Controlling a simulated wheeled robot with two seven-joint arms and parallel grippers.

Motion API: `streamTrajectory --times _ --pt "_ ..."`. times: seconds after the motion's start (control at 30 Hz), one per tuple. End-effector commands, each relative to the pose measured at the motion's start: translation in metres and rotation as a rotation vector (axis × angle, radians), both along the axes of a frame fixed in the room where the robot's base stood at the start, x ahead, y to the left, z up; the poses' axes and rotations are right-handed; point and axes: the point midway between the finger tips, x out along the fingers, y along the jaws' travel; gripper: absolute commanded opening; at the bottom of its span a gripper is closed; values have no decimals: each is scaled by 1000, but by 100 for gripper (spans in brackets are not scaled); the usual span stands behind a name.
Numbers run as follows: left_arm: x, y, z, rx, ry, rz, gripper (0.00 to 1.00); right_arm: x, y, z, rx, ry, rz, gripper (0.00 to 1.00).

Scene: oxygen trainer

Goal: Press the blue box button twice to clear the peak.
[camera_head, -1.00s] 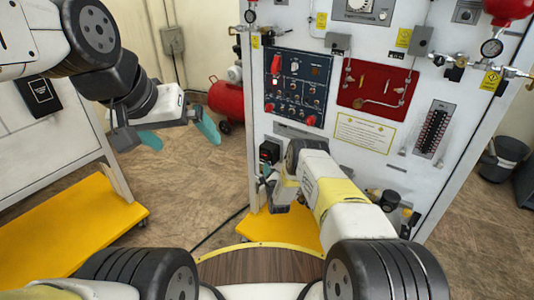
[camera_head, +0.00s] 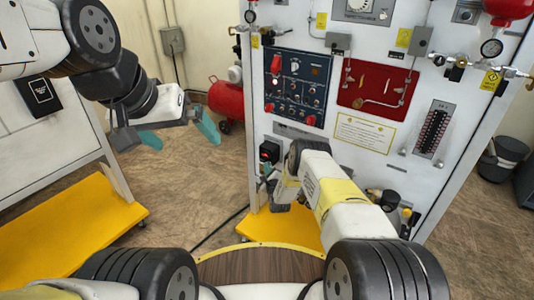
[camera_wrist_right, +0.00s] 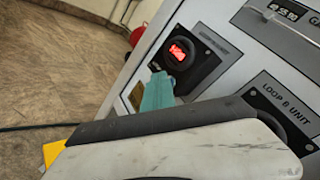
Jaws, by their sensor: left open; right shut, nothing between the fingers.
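A small black unit with a lit red display (camera_head: 269,152) sits low on the left side of the white trainer panel. It also shows in the right wrist view (camera_wrist_right: 180,52). My right gripper (camera_wrist_right: 158,92) is shut and empty, its teal fingertips just below the display. I cannot tell whether they touch the unit. In the head view its tips (camera_head: 268,172) are small and partly hidden by my wrist. No blue box button can be made out clearly; the fingers may cover it. My left gripper (camera_head: 180,134) is open and empty, in free air at the left.
A dark blue switch panel (camera_head: 297,87) is above the unit, with a red board (camera_head: 378,86) to its right. A label plate reading "LOOP 8 UNIT" (camera_wrist_right: 284,115) is beside the right gripper. A red tank (camera_head: 226,100) stands behind.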

Motion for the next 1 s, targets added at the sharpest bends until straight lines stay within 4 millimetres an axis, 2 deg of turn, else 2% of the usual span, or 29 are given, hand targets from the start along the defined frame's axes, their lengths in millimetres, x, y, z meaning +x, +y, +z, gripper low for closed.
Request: streamTrajectory --times 0.27,0.6,1.0 --pt "0 0 0 0 0 0 100 -1 0 0 0 0 -1 0" --pt "0 0 0 0 0 0 100 -12 8 1 1 0 -1 0" --pt "0 0 0 0 0 0 100 -13 8 0 0 -1 -2 0"
